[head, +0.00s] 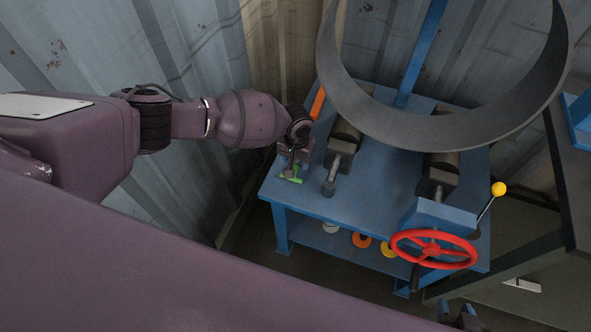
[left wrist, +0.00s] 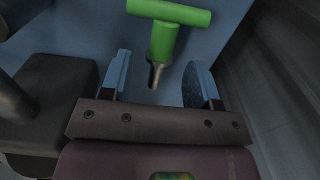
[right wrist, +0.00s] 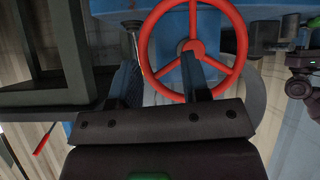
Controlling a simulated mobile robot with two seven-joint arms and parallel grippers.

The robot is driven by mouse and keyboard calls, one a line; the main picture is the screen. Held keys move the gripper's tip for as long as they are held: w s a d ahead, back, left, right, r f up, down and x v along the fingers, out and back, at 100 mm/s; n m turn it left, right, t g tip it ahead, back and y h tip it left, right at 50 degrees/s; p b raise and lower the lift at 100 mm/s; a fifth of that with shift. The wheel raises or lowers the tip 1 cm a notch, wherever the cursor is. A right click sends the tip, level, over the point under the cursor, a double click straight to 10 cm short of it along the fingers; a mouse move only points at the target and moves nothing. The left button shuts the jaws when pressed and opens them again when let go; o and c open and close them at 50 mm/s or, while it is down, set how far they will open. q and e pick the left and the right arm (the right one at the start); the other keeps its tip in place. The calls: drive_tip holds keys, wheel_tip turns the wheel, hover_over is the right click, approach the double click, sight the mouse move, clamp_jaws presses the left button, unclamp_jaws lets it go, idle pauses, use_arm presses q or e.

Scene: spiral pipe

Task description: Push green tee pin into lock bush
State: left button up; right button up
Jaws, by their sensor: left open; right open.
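The green tee pin (head: 291,180) is at the left front corner of the blue table, under my left gripper (head: 292,170). In the left wrist view the pin (left wrist: 163,42) has a green crossbar, a green stem and a metal tip pointing down between my left fingers (left wrist: 158,70). The fingers are open and stand apart on either side of the stem and tip. I cannot make out the lock bush clearly. My right gripper (head: 462,318) is low at the front right, open and empty; its fingers (right wrist: 160,72) point toward the red handwheel.
A large grey ring (head: 430,130) rests on rollers on the blue table (head: 385,185). A red handwheel (head: 433,250) and a yellow-knobbed lever (head: 498,189) are at the front right. Orange and yellow rings (head: 361,240) lie on the lower shelf. A corrugated wall (head: 215,60) stands behind.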

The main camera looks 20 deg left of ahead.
use_arm(q)
wheel_tip(320, 180, down, 2)
drive_tip(key=shift+s+f+b, duration=0.1)
drive_tip(key=shift+b, duration=0.2)
drive_tip(key=shift+f, duration=0.25)
drive_tip(key=shift+r, duration=0.15)
drive_tip(key=c, duration=1)
use_arm(e)
drive_tip(key=shift+w+a+f, duration=0.25)
drive_tip(key=shift+w, duration=0.15)
use_arm(q)
drive_tip(key=shift+o, duration=0.2)
drive_tip(key=shift+r, duration=0.1)
